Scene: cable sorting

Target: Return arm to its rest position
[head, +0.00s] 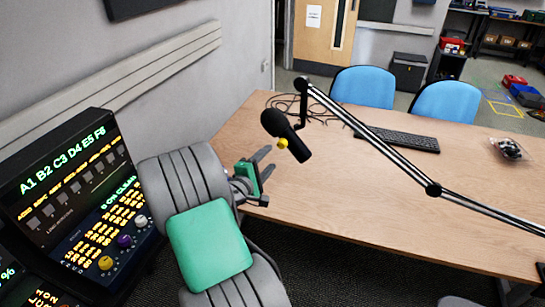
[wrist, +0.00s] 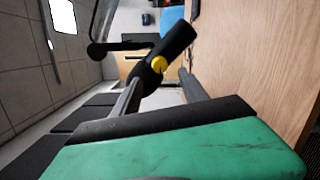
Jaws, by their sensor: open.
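My arm reaches in from the bottom of the head view, over the left edge of the wooden desk (head: 400,215). My gripper (head: 268,172) is open at the desk's left edge, its two fingers apart with nothing seen between them. In the wrist view my gripper (wrist: 160,88) also shows its two fingers spread, with the green housing below. A black microphone (head: 285,135) with a yellow knob hangs on a boom arm just beyond the fingers. In the wrist view the microphone (wrist: 178,45) appears across the space ahead of the fingers; I cannot tell the exact gap.
A lit control console (head: 75,190) stands close to the left of my arm. The boom arm (head: 380,145) stretches across the desk to the right. A keyboard (head: 405,139), a coiled cable (head: 280,102) and a clear bag (head: 508,150) lie on the desk. Blue chairs (head: 363,87) stand behind.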

